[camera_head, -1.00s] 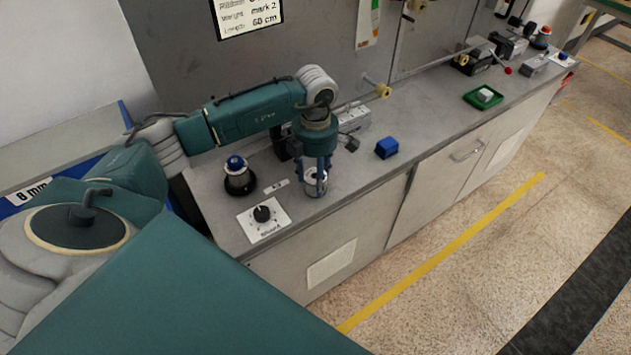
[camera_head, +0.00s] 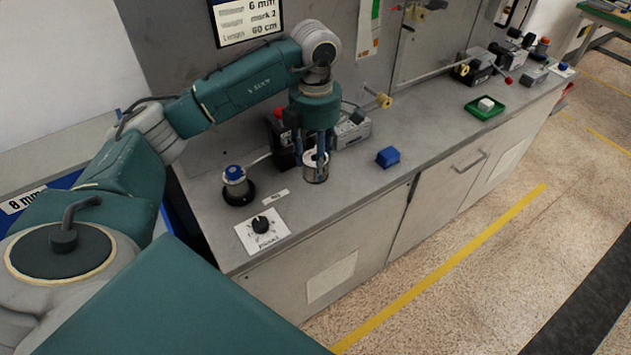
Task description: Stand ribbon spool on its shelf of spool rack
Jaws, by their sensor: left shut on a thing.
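My left gripper (camera_head: 312,162) points down over the grey bench, with its blue fingers shut on a small silver-grey round thing (camera_head: 316,174). This looks like the ribbon spool, with a pale top and a dark centre. It appears upright and partly hidden by the fingers. It looks held a little above the bench top, though the gap is hard to judge. I cannot make out a spool rack in this view. My right gripper is not in view.
A grey boxy device (camera_head: 352,130) is behind. A green tray (camera_head: 484,110) stands farther along the bench.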

